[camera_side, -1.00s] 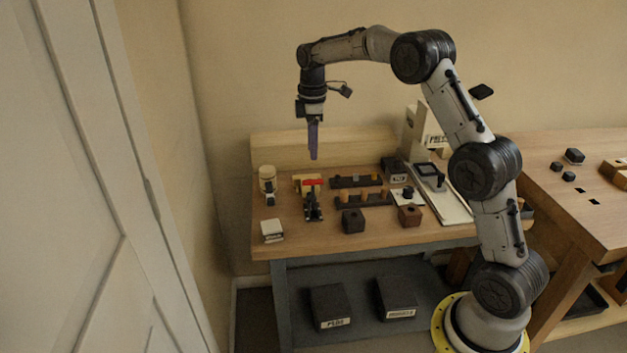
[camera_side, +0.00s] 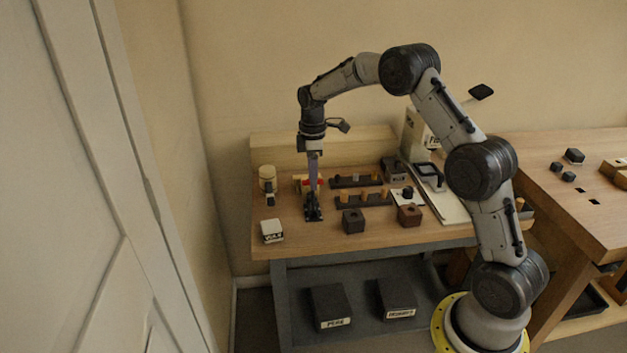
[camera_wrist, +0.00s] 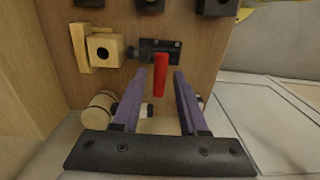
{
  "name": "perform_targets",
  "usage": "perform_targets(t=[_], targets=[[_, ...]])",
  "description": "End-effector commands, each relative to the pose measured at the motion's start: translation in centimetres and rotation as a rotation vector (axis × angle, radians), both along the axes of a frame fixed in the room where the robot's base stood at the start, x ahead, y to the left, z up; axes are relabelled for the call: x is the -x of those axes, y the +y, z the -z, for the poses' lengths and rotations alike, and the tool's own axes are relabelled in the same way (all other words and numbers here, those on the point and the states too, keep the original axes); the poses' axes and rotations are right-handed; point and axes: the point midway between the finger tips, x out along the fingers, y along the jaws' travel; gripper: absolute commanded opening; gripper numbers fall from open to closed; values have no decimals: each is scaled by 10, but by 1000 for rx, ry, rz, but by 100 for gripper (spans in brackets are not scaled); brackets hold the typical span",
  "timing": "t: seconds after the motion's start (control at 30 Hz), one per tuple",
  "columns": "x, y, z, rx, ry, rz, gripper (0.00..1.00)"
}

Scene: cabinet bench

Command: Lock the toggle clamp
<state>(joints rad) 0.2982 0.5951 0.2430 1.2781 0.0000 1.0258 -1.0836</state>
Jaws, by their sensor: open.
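The toggle clamp is black with a red handle. In the side view its black base (camera_side: 313,208) stands on the bench, left of middle, directly below my gripper (camera_side: 313,188). In the wrist view the clamp base (camera_wrist: 160,46) lies just beyond my fingertips, and the red handle (camera_wrist: 161,76) shows in the gap between the two purple fingers (camera_wrist: 160,74). My gripper is open, pointing down, with a finger on each side of the handle in the picture. I see no clear contact with it. In the side view the fingers partly cover the clamp and its handle.
A pale wooden block with a hole (camera_wrist: 104,50) is close beside the clamp. A cream round container (camera_side: 267,173) stands at the bench's left. A small white box (camera_side: 272,231), a dark block (camera_side: 353,221) and a brown block (camera_side: 409,215) stand near the front edge. Peg racks (camera_side: 362,200) are to the right.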

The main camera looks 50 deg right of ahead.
Motion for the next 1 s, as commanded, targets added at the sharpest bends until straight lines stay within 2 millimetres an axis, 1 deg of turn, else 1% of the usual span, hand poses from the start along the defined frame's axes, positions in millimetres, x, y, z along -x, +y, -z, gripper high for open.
perform_targets(t=[0.17,0.3,0.4,0.57,0.8,1.0], targets=[[0,0,0,0,0,0,42],[0,0,0,0,0,0,17],[0,0,0,0,0,0,2],[1,1,-1,0,0,0,2],[7,7,0,-1,1,0,2],[8,8,0,-1,2,0,2]])
